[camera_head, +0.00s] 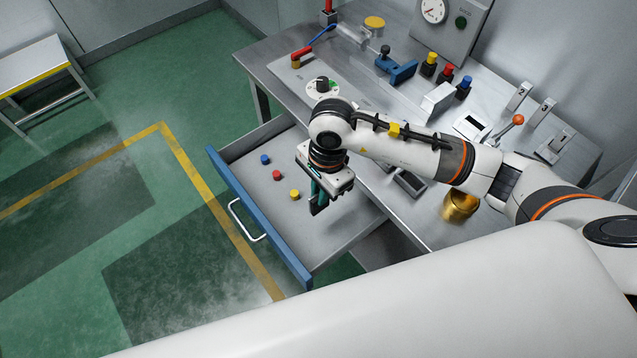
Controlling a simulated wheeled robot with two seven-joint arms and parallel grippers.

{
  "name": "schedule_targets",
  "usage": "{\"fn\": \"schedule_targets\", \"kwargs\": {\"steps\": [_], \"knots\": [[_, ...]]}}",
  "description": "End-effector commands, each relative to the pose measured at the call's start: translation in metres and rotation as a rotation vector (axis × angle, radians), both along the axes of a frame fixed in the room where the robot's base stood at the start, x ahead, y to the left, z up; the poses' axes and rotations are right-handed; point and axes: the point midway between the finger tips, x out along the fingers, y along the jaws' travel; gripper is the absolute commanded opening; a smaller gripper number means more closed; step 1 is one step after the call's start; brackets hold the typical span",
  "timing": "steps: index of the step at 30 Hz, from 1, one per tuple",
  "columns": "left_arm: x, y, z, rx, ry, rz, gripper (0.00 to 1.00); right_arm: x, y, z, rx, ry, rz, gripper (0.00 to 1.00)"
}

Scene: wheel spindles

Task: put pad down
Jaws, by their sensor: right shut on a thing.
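My right gripper (319,194) points down over the open drawer (240,167), to the right of the small coloured knobs in it. It is shut on the pad, a small teal and dark piece that is mostly hidden between the fingers. I cannot tell whether the pad touches the drawer floor. The drawer has a grey floor, a blue front and a white handle. My left gripper is not in view.
A blue knob (265,159), a red knob (277,175) and a yellow knob (295,195) stand in the drawer. The steel bench (275,58) holds a blue vise (398,70), a brass cup (459,205) and several capped pieces. The drawer's front-right floor is clear.

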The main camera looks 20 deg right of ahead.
Motion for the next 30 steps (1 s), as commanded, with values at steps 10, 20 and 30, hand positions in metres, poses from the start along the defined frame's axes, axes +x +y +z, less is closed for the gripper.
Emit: {"fn": "schedule_targets", "kwargs": {"steps": [10,20,30], "knots": [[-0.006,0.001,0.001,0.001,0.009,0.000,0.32,-0.001,0.000,-0.056,-0.002,0.004,-0.011,0.00],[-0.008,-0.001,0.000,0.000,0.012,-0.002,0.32,-0.002,0.000,-0.092,-0.002,0.005,-0.009,0.00],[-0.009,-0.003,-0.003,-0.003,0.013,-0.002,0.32,-0.001,0.000,-0.098,-0.002,0.001,-0.008,0.00]]}}
